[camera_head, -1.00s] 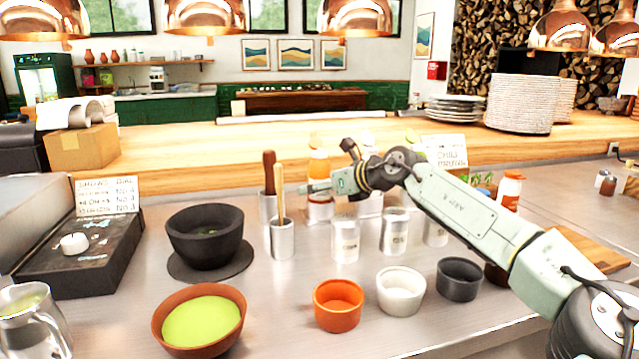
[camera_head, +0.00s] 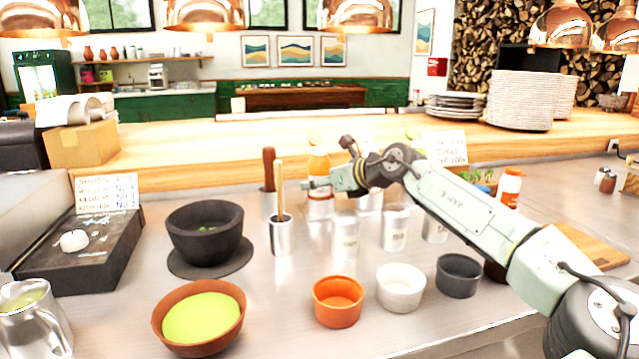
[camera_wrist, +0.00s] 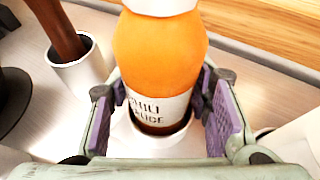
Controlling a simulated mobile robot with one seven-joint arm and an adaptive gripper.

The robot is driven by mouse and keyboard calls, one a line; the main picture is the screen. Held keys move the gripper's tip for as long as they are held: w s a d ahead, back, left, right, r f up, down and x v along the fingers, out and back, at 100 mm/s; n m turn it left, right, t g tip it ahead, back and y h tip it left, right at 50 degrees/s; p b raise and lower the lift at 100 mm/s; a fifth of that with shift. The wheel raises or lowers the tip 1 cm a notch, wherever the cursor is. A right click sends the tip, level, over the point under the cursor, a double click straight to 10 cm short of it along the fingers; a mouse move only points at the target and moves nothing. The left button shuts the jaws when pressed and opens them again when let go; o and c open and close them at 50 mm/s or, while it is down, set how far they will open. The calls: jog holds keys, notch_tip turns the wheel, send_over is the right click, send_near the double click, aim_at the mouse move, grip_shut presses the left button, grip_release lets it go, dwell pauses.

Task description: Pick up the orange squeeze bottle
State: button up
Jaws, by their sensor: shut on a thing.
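The orange squeeze bottle (camera_head: 319,164) stands upright at the back of the steel counter, partly behind my gripper (camera_head: 314,185). In the wrist view, the orange bottle (camera_wrist: 160,55) has a white label reading "chili sauce", and its top is cut off by the frame. The bottle's base sits inside a round white holder (camera_wrist: 150,145), which also shows below the gripper in the head view (camera_head: 320,208).
Steel canisters (camera_head: 345,235) stand in front and right. An orange bowl (camera_head: 338,302) and others line the front. A wooden ledge (camera_head: 220,160) runs behind.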

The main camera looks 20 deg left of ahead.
aim_at(312, 142)
jog(key=shift+r, duration=0.15)
notch_tip(312, 142, up, 10)
jog(key=shift+f, duration=0.1)
dwell(0.3)
jog(key=shift+o, duration=1.1)
jog(key=shift+c, duration=1.3)
jog(key=shift+d, duration=0.1)
